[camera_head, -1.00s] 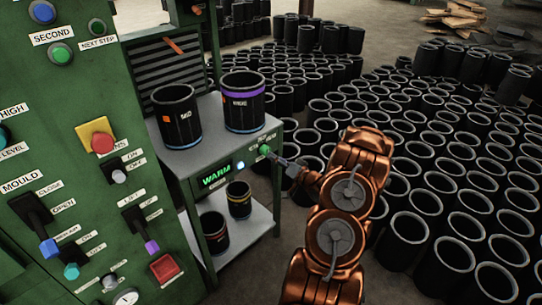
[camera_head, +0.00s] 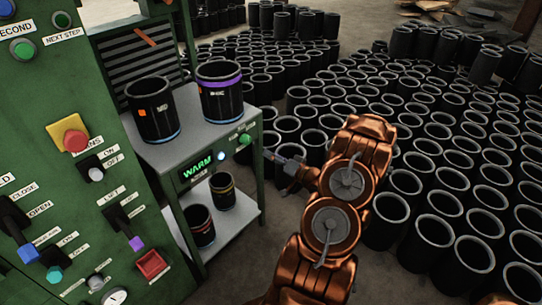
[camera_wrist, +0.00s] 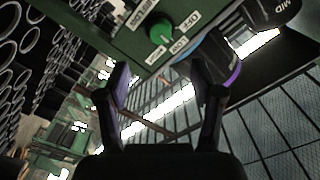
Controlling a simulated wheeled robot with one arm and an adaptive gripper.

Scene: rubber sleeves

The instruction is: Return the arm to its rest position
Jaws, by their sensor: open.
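My copper-coloured arm (camera_head: 345,200) is bent in the lower middle of the head view. My gripper (camera_head: 272,157) points left toward the front of the small green shelf unit, with a visible gap between it and the green button (camera_head: 245,139). In the wrist view my gripper (camera_wrist: 165,85) shows two dark fingers spread apart with nothing between them. The green button (camera_wrist: 161,34) shows above the fingertips there, on the green panel edge.
The shelf unit (camera_head: 228,132) carries two black sleeves on top and two below. Its display reads WARM (camera_head: 197,165). A green control panel (camera_head: 95,215) with levers and buttons stands at left. Many black sleeves (camera_head: 433,245) crowd the floor at right, close to my arm.

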